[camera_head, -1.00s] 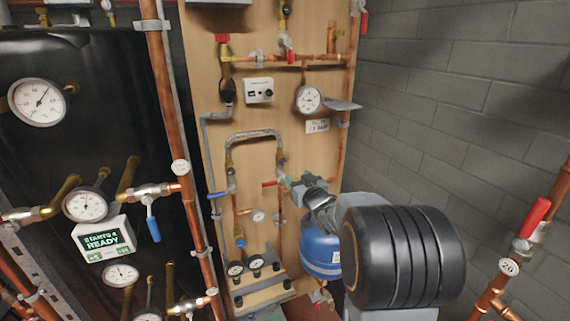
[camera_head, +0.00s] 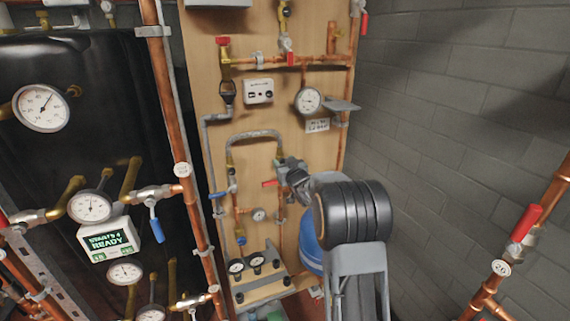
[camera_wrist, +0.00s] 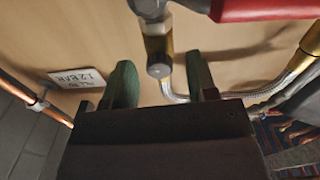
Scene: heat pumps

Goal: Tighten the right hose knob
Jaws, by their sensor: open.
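The braided hose (camera_head: 255,135) arches in an upside-down U on the wooden board in the head view. Its right end goes down to a fitting that my gripper (camera_head: 284,170) largely hides. In the wrist view, where the scene is upside down, the brass and grey knob fitting (camera_wrist: 157,48) appears between and just beyond the two green fingertips of my gripper (camera_wrist: 162,82). The fingers are apart, one on each side of the fitting; I cannot tell whether they touch it. The hose (camera_wrist: 245,95) curves away to the right, partly behind one finger.
A red lever (camera_wrist: 265,8) lies close to the fitting; it also shows in the head view (camera_head: 269,184). A label plate (camera_wrist: 77,77) and copper pipe (camera_wrist: 45,108) are at the left. A blue tank (camera_head: 310,245) stands below my arm. A brick wall is at the right.

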